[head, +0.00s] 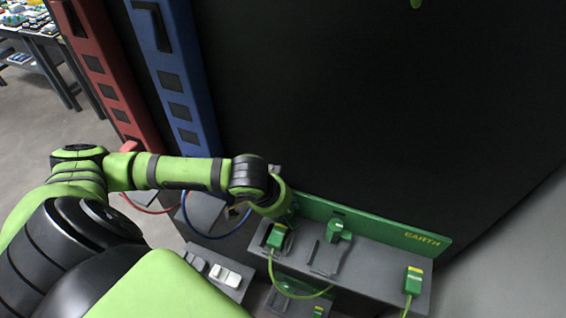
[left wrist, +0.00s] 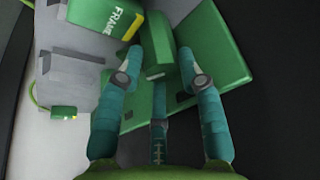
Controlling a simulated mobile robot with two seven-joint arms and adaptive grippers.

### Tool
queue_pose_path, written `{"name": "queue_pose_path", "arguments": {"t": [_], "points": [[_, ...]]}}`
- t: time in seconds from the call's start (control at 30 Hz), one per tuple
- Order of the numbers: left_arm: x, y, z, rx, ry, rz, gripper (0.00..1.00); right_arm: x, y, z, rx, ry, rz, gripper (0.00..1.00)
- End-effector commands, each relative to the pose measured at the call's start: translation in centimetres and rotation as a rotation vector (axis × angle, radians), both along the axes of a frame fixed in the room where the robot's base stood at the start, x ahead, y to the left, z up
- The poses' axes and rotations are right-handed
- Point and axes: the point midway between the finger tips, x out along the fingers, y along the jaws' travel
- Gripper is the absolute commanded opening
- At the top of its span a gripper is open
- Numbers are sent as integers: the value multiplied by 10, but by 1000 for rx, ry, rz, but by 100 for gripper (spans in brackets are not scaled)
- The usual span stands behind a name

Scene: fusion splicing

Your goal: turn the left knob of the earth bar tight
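The green earth bar (head: 375,228), lettered EARTH, runs along the foot of the black panel in the head view. My left gripper (head: 289,207) is at its left end, and the arm hides part of that end. In the left wrist view a green knob-like block (left wrist: 157,52) stands between the teal fingers of my left gripper (left wrist: 160,58). The fingers are apart, one on each side of the block, with small gaps showing. Another green knob (head: 339,230) stands near the middle of the bar. My right gripper is not in view.
A green plug (head: 277,236) with a cable sits just below my left gripper; another plug (head: 413,281) is at the right. A green block lettered FRAME (left wrist: 108,16) is close to the left finger. Red (head: 112,75) and blue (head: 176,75) bars stand behind the arm.

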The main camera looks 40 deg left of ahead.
Motion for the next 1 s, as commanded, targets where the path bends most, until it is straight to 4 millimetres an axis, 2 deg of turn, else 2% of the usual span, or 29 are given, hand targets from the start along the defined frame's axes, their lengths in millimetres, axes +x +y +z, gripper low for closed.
{"name": "queue_pose_path", "arguments": {"t": [0.1,0.23,0.6,0.8,1.0], "points": [[0,2,-1,6,2,3,5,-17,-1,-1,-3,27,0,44],[0,3,1,6,3,-11,5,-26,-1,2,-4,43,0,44],[0,6,3,7,7,-320,5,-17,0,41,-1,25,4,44],[1,7,0,8,4,-403,5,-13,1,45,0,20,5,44],[1,7,-1,8,3,-411,5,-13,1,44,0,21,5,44]]}}
